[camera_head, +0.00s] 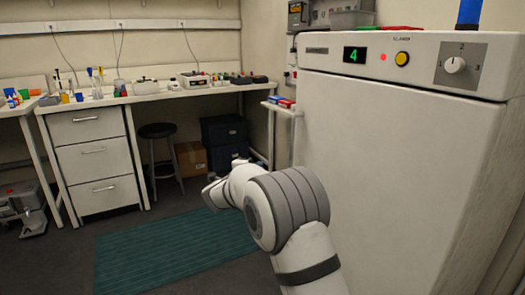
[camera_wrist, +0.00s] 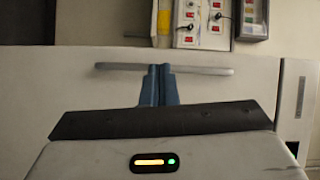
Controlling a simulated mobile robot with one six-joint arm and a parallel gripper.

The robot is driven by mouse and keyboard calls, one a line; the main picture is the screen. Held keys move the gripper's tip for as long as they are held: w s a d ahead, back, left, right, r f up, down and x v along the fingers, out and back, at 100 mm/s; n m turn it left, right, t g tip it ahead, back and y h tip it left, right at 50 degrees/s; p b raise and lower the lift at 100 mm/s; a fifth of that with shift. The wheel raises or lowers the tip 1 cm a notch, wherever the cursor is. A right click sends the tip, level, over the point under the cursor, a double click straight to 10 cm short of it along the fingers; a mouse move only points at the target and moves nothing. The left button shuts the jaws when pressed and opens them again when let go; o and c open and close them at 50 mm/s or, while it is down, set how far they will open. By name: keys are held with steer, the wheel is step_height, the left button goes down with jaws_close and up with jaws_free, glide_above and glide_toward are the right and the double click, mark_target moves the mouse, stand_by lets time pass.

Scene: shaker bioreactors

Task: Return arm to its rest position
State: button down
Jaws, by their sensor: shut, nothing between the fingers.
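My white arm (camera_head: 290,215) with grey bands rises from the bottom of the head view. It bends left at its upper joint, in front of the large white cabinet (camera_head: 385,150). The far end of the arm is small and mostly hidden behind that joint, so the fingers cannot be made out there. In the wrist view my gripper (camera_wrist: 158,75) shows two blue-grey fingers side by side, shut and empty. Behind the fingertips is a pale panel with a long horizontal bar handle (camera_wrist: 205,71). I cannot tell whether the fingers touch it.
The cabinet carries a green display, a yellow button and a dial (camera_head: 454,65). A bench with drawers (camera_head: 92,160) and small lab items stands at the back left. A stool (camera_head: 158,131) and a cardboard box (camera_head: 191,159) are beyond the arm. A green mat (camera_head: 165,250) lies on open floor.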

steer(key=s+d+r+n+g+y+p, duration=0.1)
steer(key=s+d+r+n+y+p, duration=0.1)
steer(key=s+r+n+y+p, duration=0.55)
steer(key=s+d+r+n+y+p, duration=0.25)
steer(key=r+n, duration=0.25)
steer(key=r, duration=0.6)
steer(key=s+d+n+g+p, duration=0.3)
steer(key=s+d+g+p, duration=0.1)
steer(key=s, duration=0.8)
steer(key=s+d+n+g+h+p, duration=0.1)
steer(key=s+d+n+g+p, duration=0.2)
steer(key=s, duration=1)
steer(key=s+d+n+g+p, duration=0.4)
steer(key=s+p, duration=0.3)
steer(key=s, duration=0.5)
steer(key=shift+s+d+r+g, duration=0.15)
steer(key=shift+d+r+g, duration=0.25)
steer(key=shift+d, duration=0.45)
